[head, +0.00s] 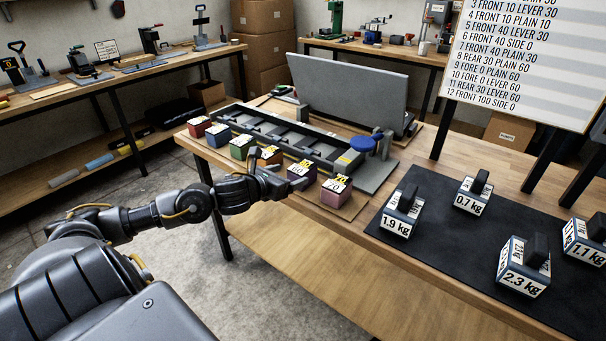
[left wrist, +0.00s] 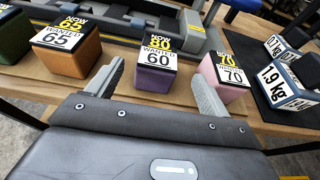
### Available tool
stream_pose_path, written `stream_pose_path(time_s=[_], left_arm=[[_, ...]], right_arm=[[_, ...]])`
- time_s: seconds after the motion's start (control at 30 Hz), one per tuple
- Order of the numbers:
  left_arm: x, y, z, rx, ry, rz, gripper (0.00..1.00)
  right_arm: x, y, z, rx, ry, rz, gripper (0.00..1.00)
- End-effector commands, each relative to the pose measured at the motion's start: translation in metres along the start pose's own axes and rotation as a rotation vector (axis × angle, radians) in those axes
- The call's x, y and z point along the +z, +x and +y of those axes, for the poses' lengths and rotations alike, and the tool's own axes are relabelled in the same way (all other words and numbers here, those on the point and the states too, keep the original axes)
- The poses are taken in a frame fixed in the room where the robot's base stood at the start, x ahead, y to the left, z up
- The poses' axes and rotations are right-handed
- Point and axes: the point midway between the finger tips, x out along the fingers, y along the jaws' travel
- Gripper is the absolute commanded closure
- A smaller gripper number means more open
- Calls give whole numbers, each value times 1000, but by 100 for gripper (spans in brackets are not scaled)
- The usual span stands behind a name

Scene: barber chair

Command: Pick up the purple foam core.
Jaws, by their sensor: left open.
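The purple foam core (head: 299,182) is a small block in the row of coloured blocks along the front edge of the workbench. In the left wrist view the purple block (left wrist: 156,82) carries a NOW 80 label on top and WANTED 60 on its front. My left gripper (head: 274,184) is open and empty, just in front of it. In the left wrist view the fingers (left wrist: 156,73) point toward the block, one on either side of it in the picture. No contact is visible. My right gripper is not in view.
A pink block (head: 336,191) is close on the right, and an orange block (head: 267,157) stands on the left. Behind the row is a long grey fixture (head: 290,137) with a blue knob (head: 362,144). Weights stand on a black mat (head: 445,235) to the right.

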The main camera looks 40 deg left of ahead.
Motion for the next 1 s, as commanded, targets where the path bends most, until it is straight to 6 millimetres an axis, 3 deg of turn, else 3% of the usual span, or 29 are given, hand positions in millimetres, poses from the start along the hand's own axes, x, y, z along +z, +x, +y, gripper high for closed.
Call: stream_pose_path(time_s=[0.37, 0.7, 0.97, 1.0], left_arm=[[3, 15, 0, -1, -2, -1, 20], [5, 59, 3, -1, -2, -1, 20], [3, 62, 3, -2, 1, 1, 20], [3, 62, 3, -2, 1, 1, 24]], right_arm=[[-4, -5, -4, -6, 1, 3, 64], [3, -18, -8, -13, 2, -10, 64], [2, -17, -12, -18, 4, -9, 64], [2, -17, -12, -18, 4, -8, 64]])
